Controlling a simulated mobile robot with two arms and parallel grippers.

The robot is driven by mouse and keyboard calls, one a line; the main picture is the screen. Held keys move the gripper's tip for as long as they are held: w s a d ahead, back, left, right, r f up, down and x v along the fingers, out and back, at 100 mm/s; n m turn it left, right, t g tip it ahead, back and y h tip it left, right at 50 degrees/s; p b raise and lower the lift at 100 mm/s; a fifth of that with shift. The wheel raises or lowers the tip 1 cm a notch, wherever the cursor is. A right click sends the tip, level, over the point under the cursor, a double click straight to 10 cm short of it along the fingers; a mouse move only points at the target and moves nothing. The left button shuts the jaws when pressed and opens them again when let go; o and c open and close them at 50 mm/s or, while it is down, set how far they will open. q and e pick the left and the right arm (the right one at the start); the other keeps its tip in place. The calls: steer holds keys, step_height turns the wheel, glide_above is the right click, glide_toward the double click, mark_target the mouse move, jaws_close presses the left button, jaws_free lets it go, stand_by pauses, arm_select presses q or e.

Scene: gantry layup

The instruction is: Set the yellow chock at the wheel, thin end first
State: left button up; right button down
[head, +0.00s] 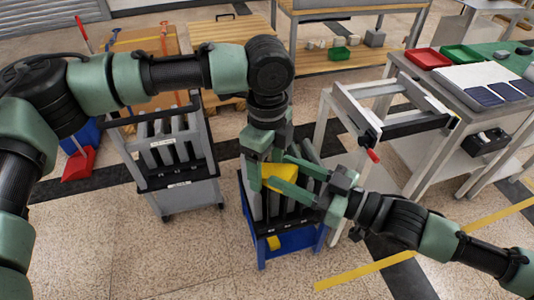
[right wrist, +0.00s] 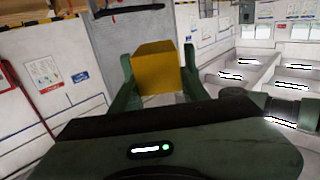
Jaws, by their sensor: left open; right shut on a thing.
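The yellow chock (head: 281,178) is held above the blue cart (head: 292,243) in the head view. My right gripper (head: 284,177) is shut on it; the right wrist view shows the chock (right wrist: 156,68) between both fingers. Which end is thin is not clear. My left gripper (head: 266,166) points down close beside the chock, open; whether it touches the chock cannot be told. A second yellow piece (head: 273,242) sits low on the blue cart. A small dark caster wheel (head: 165,218) shows under the grey cart; no wheel shows clearly under the blue cart.
The grey cart (head: 182,195) with upright panels stands left of the blue cart. A white-framed stand (head: 335,115) is close on the right, with a bench (head: 429,104) beyond. Speckled floor in front is clear.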

arm_select(q)
steer(key=shift+f, duration=0.1)
steer(key=c, duration=1.3)
jaws_close()
arm_select(e)
steer(key=c, duration=0.6)
jaws_free()
steer(key=shift+c, duration=0.2)
steer(key=shift+d, duration=0.1)
